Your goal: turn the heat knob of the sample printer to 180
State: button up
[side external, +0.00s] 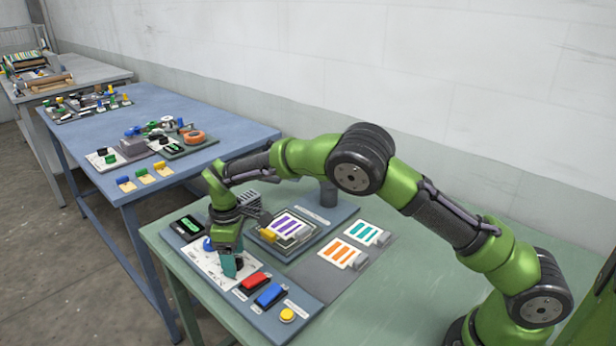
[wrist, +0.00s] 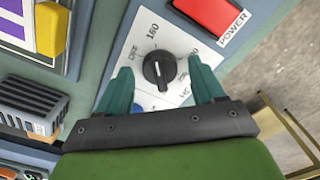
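The heat knob (wrist: 159,69) is a black dial on a white plate (wrist: 178,93) with printed marks around it. OFF and a number that looks like 160 are partly readable in the wrist view; other marks are small or covered, and I cannot tell the knob's setting. My gripper (wrist: 160,66) is open, with one teal finger on each side of the knob and visible gaps between. In the side external view my gripper (side external: 233,266) points down over the printer's white panel (side external: 208,264) and hides the knob. I cannot tell its exact height above the plate.
A red POWER switch (wrist: 209,12) is close to the dial. A blue switch (side external: 270,295) and yellow button (side external: 287,314) sit farther along the panel. A striped sample (side external: 286,226) lies behind the gripper. Sample cards (side external: 343,253) lie right. The green table (side external: 420,290) is clear towards the front right.

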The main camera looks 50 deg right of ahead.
jog(key=c, duration=1)
jog(key=shift+o, duration=0.2)
jog(key=shift+m, duration=0.3)
jog(key=m, duration=1.1)
jog(key=shift+r+m, duration=0.1)
jog(key=shift+m, duration=2)
